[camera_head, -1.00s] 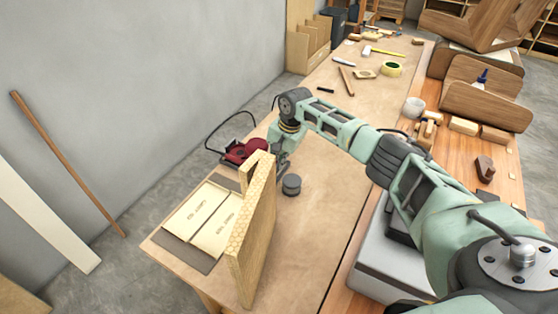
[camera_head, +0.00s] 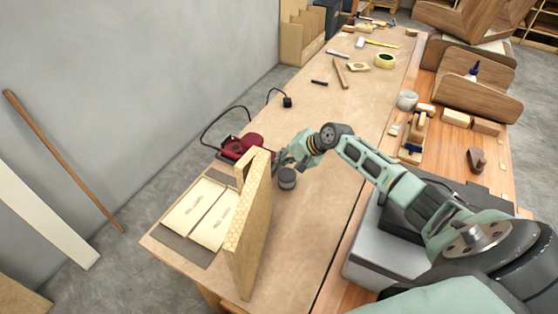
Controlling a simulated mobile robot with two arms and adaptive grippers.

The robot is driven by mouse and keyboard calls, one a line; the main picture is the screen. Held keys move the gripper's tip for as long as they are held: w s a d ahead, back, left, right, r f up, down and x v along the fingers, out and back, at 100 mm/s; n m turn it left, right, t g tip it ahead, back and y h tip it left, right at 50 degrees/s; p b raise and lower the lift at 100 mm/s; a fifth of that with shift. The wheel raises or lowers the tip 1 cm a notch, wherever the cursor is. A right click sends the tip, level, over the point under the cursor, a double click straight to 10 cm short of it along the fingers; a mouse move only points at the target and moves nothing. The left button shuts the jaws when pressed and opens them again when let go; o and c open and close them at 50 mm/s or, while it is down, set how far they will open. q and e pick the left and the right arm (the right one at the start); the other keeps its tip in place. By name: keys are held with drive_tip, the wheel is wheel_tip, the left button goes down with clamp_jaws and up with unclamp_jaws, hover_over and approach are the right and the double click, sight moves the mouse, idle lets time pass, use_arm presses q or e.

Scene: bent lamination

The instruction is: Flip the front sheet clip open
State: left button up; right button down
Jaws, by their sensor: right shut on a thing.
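A tall honeycomb-edged panel (camera_head: 248,232) stands upright on the brown workbench (camera_head: 325,185), with a short wooden piece at its far end. Two pale labelled sheets (camera_head: 198,209) lie on a dark sheet to its left. My right gripper (camera_head: 279,163) is just right of the panel's far end, beside a dark grey round piece (camera_head: 287,179). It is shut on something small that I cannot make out. The fingertips are partly hidden. I cannot pick out the front sheet clip. My left gripper is not in view.
A red tool (camera_head: 240,147) with a black cord lies behind the panel. Tape (camera_head: 385,61), a mallet and wood strips lie farther along the bench. A curved wooden form (camera_head: 480,95) and small blocks are at the right. The bench's middle is fairly clear.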

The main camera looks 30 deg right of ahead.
drive_tip(key=shift+t, duration=0.3)
drive_tip(key=c, duration=1.9)
unclamp_jaws()
drive_tip(key=shift+c, duration=0.2)
drive_tip(key=shift+s, duration=0.1)
